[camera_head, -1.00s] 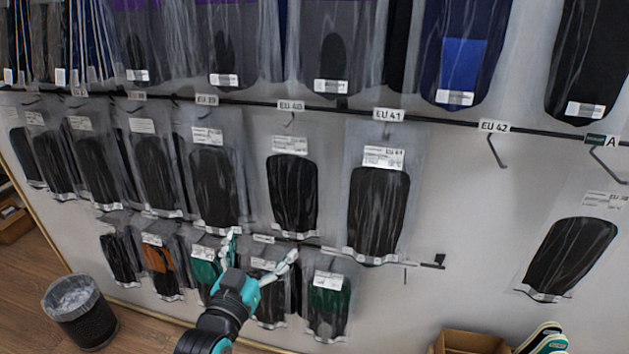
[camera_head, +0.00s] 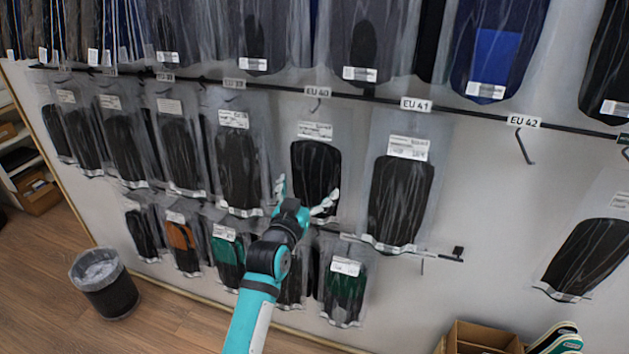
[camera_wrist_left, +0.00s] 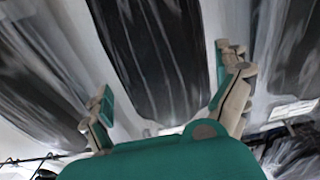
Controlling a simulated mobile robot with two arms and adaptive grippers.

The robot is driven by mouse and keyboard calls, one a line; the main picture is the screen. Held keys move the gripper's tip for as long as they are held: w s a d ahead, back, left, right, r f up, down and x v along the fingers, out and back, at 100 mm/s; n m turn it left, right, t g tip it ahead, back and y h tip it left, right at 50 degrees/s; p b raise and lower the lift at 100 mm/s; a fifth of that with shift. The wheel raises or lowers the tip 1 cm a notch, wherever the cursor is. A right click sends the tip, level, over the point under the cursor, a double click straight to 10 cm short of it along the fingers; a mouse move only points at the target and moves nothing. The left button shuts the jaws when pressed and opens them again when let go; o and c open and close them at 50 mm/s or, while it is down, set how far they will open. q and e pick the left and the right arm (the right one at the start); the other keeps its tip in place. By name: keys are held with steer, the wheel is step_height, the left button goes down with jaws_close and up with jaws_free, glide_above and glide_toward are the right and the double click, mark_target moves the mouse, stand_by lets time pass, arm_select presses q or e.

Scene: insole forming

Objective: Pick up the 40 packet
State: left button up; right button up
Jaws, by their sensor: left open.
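The 40 packet (camera_head: 316,168) is a clear bag with a black insole inside. It hangs on the wall hook under the EU 40 label (camera_head: 318,92). My left gripper (camera_head: 306,195) is open over the lower part of this packet, one finger at each side. In the left wrist view the open fingers (camera_wrist_left: 165,90) stand on both sides of a dark packet (camera_wrist_left: 155,50). I cannot tell whether they touch it. The packet's bottom edge is partly hidden behind the gripper. My right gripper is not in view.
The EU 41 packet (camera_head: 401,200) hangs close on the right, and another black packet (camera_head: 238,165) on the left. A lower row holds packets with green (camera_head: 345,290) and orange insoles. The EU 42 hook (camera_head: 524,148) is empty. A waste bin (camera_head: 106,287) stands on the floor.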

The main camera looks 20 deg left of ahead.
arm_select(q)
steer(key=w, duration=0.2)
steer(key=shift+w, duration=0.4)
steer(key=shift+s, duration=0.1)
steer(key=c, duration=1.2)
